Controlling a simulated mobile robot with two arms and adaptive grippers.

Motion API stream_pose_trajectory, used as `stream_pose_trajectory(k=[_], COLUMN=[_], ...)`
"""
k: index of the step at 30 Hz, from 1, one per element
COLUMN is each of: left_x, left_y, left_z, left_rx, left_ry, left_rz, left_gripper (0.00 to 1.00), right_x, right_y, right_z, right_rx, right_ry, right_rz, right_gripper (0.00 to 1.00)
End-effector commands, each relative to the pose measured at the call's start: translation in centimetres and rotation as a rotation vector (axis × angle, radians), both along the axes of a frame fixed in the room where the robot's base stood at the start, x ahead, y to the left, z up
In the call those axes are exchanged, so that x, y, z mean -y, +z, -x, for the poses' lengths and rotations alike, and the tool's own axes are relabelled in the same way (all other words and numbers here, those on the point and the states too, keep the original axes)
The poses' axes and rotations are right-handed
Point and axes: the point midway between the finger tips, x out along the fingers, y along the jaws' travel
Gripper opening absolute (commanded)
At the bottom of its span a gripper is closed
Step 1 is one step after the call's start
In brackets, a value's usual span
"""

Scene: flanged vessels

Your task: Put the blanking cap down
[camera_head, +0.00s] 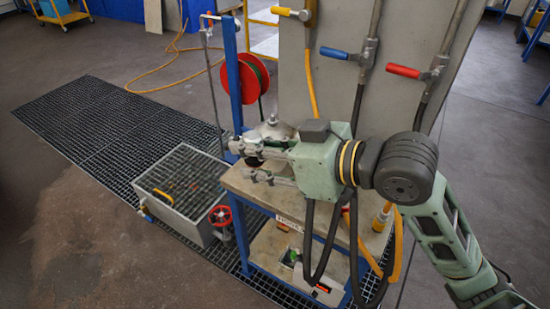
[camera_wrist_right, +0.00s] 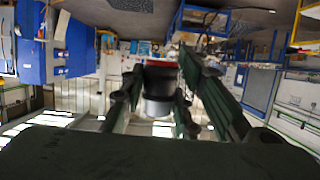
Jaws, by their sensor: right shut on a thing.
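My right gripper (camera_head: 244,148) is shut on the blanking cap (camera_head: 270,131), a grey domed piece with a small knob on top and a dark lower part. It is held over the left end of the small bench (camera_head: 234,184). In the right wrist view the cap (camera_wrist_right: 158,88) sits between my two fingers (camera_wrist_right: 155,100), dark and silver. The fingers hide part of the cap in the head view. I cannot tell from these views whether its underside touches anything. My left gripper is not in view.
A grey open tank (camera_head: 158,194) with a red handwheel (camera_head: 220,215) stands left of the bench on floor grating (camera_head: 95,120). A red hose reel (camera_head: 240,82) and blue post stand behind. A grey panel (camera_head: 345,85) with valves and hoses rises at the back right.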

Motion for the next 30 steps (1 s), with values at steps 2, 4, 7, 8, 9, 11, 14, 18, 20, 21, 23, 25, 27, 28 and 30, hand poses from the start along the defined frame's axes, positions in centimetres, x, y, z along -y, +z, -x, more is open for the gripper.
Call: stream_pose_trajectory(k=[2, 4, 7, 8, 9, 11, 14, 18, 20, 21, 23, 25, 27, 28, 30], left_x=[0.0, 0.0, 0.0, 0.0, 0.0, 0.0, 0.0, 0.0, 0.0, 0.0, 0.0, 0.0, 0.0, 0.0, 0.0], left_y=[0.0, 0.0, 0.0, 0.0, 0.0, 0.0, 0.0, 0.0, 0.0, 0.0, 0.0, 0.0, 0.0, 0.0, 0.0], left_z=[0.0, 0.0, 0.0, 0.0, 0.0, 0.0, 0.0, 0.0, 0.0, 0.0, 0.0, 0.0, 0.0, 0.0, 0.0], left_rx=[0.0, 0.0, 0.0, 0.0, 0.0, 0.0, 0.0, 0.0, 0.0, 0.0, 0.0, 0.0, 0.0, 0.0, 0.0], left_ry=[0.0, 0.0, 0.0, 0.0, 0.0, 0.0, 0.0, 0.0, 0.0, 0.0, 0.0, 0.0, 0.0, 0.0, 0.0], left_rz=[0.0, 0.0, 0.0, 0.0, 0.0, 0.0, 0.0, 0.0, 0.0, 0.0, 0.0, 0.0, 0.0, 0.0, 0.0], left_gripper=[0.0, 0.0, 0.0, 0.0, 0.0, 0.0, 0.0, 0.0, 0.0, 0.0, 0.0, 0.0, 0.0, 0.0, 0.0], right_x=[-0.3, -0.5, -0.4, -0.4, -0.3, -0.1, 0.1, 0.5, 0.5, 0.6, 0.8, 0.9, 1.1, 1.2, 1.4], right_y=[0.1, 0.0, -0.2, -0.3, -0.4, -0.7, -1.0, -1.6, -1.9, -2.1, -2.3, -2.7, -3.1, -3.2, -3.6], right_z=[-0.3, -0.4, -0.4, -0.4, -0.4, -0.4, -0.3, -0.2, -0.1, 0.0, 0.1, 0.2, 0.2, 0.3, 0.4], right_rx=[0.001, 0.001, 0.0, 0.0, -0.001, -0.002, -0.002, -0.002, -0.003, -0.003, -0.001, -0.004, -0.004, -0.002, -0.005], right_ry=[-0.013, -0.017, -0.002, 0.007, 0.022, 0.051, 0.111, 0.203, 0.247, 0.276, 0.315, 0.371, 0.427, 0.452, 0.522], right_rz=[-0.001, 0.0, 0.004, 0.006, 0.006, 0.007, 0.004, 0.002, 0.003, 0.004, 0.0, 0.003, 0.0, -0.002, -0.002], right_gripper=[0.0, 0.0, 0.0, 0.0, 0.0, 0.0, 0.0, 0.0, 0.0, 0.0, 0.0, 0.0, 0.0, 0.0, 0.0])
